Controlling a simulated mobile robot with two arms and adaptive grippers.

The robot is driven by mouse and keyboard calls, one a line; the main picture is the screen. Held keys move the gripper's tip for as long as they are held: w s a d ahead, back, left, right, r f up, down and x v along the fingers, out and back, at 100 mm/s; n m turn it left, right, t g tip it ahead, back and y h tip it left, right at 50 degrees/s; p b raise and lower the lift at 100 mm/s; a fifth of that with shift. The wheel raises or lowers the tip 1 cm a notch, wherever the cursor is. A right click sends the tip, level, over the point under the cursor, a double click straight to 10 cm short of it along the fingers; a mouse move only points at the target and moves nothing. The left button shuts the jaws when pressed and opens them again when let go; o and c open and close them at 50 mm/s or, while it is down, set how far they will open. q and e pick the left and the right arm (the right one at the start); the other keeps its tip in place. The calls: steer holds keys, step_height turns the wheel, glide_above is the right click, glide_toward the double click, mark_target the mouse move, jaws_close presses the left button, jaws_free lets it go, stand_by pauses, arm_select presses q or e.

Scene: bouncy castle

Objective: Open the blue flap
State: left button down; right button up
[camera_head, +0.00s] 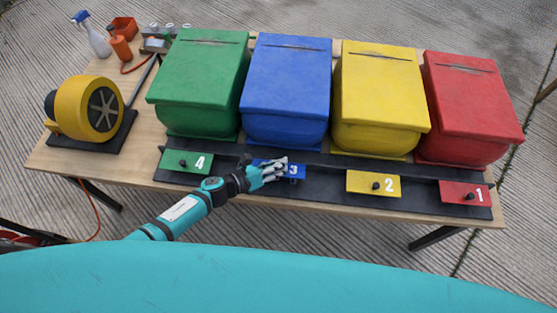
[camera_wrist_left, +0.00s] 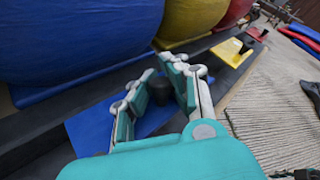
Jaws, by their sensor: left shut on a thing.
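The blue flap (camera_head: 296,172), marked 3, lies in the black rail in front of the blue box (camera_head: 287,90). My left gripper (camera_head: 280,168) reaches over the flap from the left and covers much of it. In the left wrist view the gripper (camera_wrist_left: 165,88) has its two fingers closed around the dark knob (camera_wrist_left: 161,92) on the blue flap (camera_wrist_left: 95,125). The flap looks flat in the head view; its exact tilt cannot be told. My right gripper does not show.
Green flap 4 (camera_head: 186,162), yellow flap 2 (camera_head: 373,184) and red flap 1 (camera_head: 465,193) sit along the same black rail (camera_head: 325,190). Green (camera_head: 200,85), yellow (camera_head: 378,95) and red (camera_head: 470,105) boxes stand behind. A yellow blower (camera_head: 88,108) stands at left.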

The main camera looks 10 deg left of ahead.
arm_select(q)
steer(key=shift+w+a+r+g+y+p, duration=0.15)
steer(key=shift+r+g+y+p, duration=0.15)
steer(key=shift+p, duration=0.45)
steer(key=shift+w+f+n+g+p, duration=0.1)
steer(key=shift+f+n+g+p, duration=0.05)
steer(key=shift+n+g+p, duration=0.35)
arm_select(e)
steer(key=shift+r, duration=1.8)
arm_select(q)
steer(key=c, duration=1.3)
jaws_free()
steer(key=shift+a, duration=0.1)
steer(key=shift+o, duration=0.6)
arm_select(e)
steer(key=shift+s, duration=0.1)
arm_select(q)
steer(key=v, duration=1.2)
